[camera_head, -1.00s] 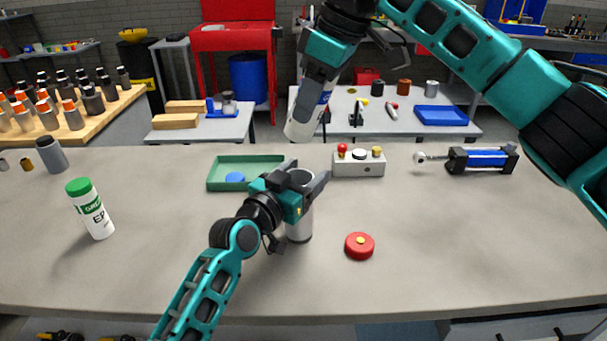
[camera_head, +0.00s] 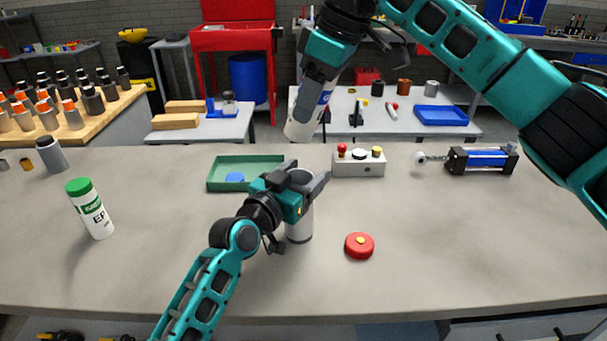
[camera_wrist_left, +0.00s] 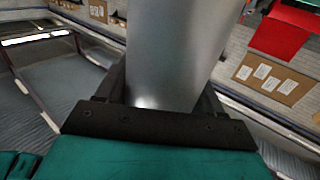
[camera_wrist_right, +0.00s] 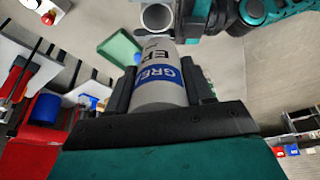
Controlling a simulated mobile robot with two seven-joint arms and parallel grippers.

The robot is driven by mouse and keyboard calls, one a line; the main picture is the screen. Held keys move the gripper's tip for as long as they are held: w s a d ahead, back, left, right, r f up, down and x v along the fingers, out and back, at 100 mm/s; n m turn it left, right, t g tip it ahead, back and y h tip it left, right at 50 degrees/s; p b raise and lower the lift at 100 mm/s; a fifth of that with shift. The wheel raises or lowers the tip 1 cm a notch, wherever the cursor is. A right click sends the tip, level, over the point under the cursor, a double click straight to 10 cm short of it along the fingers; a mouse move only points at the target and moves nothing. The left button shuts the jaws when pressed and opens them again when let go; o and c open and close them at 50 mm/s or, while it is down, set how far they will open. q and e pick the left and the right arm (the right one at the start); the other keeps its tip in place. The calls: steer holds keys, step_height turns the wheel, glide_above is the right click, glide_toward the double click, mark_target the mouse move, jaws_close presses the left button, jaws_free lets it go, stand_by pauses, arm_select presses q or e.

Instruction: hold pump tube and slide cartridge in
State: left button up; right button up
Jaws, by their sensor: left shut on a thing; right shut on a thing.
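The pump tube (camera_head: 299,230) is a grey metal cylinder standing upright on the bench, with its open mouth up. My left gripper (camera_head: 306,188) is shut around its upper part; the tube also fills the left wrist view (camera_wrist_left: 176,50). The cartridge (camera_head: 300,124) is pale with a blue label. My right gripper (camera_head: 320,82) is shut on it and holds it above the tube, slightly tilted, with a gap between them. In the right wrist view the cartridge (camera_wrist_right: 160,92) points toward the tube's round mouth (camera_wrist_right: 157,18). Its far end is not clearly visible there.
A red cap (camera_head: 359,246) lies right of the tube. A green tray (camera_head: 216,172) with a blue disc and a grey button box (camera_head: 358,168) stand behind. A green-capped bottle (camera_head: 92,210) is at left, a blue-black cylinder (camera_head: 482,160) at right. The front bench is clear.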

mark_target(298, 139)
steer(key=shift+a, duration=0.1)
stand_by(0.5)
steer(key=shift+w+a+f+g+h, duration=0.2)
steer(key=shift+a+f+g+h, duration=0.05)
steer(key=shift+a+f+h, duration=0.35)
steer(key=shift+w+a+f+g+h, duration=0.25)
steer(key=shift+a+f+h, duration=0.1)
steer(key=shift+f+h, duration=0.25)
steer(key=shift+a+f+h, duration=0.15)
steer(key=shift+f+h, duration=0.4)
steer(key=shift+h, duration=0.15)
steer(key=shift+f, duration=0.2)
steer(key=shift+f, duration=1.9)
steer(key=shift+f, duration=2.1)
stand_by(1.3)
